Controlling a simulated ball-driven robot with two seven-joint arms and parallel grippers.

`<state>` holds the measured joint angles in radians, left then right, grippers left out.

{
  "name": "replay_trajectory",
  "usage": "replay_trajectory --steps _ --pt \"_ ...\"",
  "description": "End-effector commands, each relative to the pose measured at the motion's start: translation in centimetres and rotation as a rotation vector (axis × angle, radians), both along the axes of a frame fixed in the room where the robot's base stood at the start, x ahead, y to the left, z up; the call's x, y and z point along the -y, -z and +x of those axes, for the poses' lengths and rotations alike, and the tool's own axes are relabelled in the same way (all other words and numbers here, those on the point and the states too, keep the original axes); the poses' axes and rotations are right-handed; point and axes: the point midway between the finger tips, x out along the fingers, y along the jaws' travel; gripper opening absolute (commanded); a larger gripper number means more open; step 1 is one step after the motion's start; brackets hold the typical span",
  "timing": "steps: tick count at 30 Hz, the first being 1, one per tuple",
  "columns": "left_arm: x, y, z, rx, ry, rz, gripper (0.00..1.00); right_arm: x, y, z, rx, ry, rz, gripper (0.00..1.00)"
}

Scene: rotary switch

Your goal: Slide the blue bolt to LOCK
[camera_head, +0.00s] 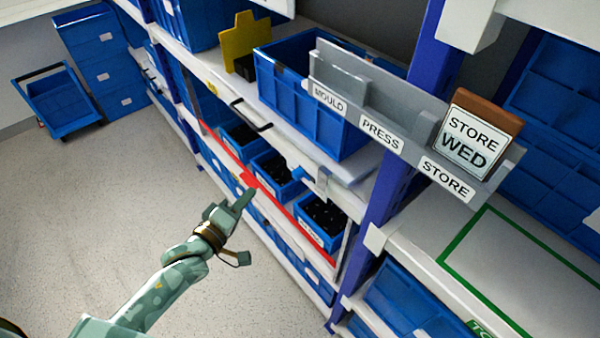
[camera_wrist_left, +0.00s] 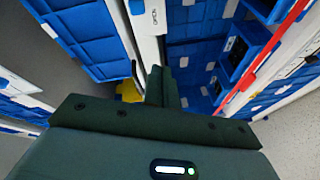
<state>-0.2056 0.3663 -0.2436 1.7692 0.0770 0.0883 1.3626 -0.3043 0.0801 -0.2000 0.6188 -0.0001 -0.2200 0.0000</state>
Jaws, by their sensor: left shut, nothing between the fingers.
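A small blue piece (camera_head: 304,177) sits on the front edge of the white shelf in the head view. It may be the blue bolt, but it is too small to be sure, and I cannot read a LOCK mark there. My left gripper (camera_head: 244,198) is in front of the lower shelves, to the left of and below that piece in the picture, apart from it. Its fingers are together and empty. They also show closed in the left wrist view (camera_wrist_left: 162,86), beside a white shelf edge. My right gripper is not in view.
Blue bins with black contents (camera_head: 322,215) stand behind a red rail (camera_head: 248,180). A large blue crate (camera_head: 290,95) and a yellow stepped piece (camera_head: 240,42) are on the white shelf. A grey rack holds a STORE WED card (camera_head: 474,140).

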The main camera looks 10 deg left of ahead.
Motion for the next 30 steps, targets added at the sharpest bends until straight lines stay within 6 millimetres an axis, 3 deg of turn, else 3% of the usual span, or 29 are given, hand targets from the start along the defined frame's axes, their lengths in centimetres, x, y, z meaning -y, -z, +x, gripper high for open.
replay_trajectory --steps 2,4,11,24,30 --pt "0.6 -1.8 0.1 -0.002 0.006 -0.185 0.00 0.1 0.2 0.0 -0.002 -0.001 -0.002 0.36" --pt "0.7 -1.9 0.1 -0.026 0.005 -0.291 0.00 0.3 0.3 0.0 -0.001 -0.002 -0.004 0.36" --pt "1.0 -2.0 1.3 -0.049 0.002 -0.375 0.00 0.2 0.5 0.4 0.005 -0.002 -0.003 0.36" --pt "3.9 -1.8 9.8 -0.050 0.001 -0.370 0.00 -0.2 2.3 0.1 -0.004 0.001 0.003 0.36" --pt "6.2 -1.9 7.8 -0.053 0.001 -0.374 0.00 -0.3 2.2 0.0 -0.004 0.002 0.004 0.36"
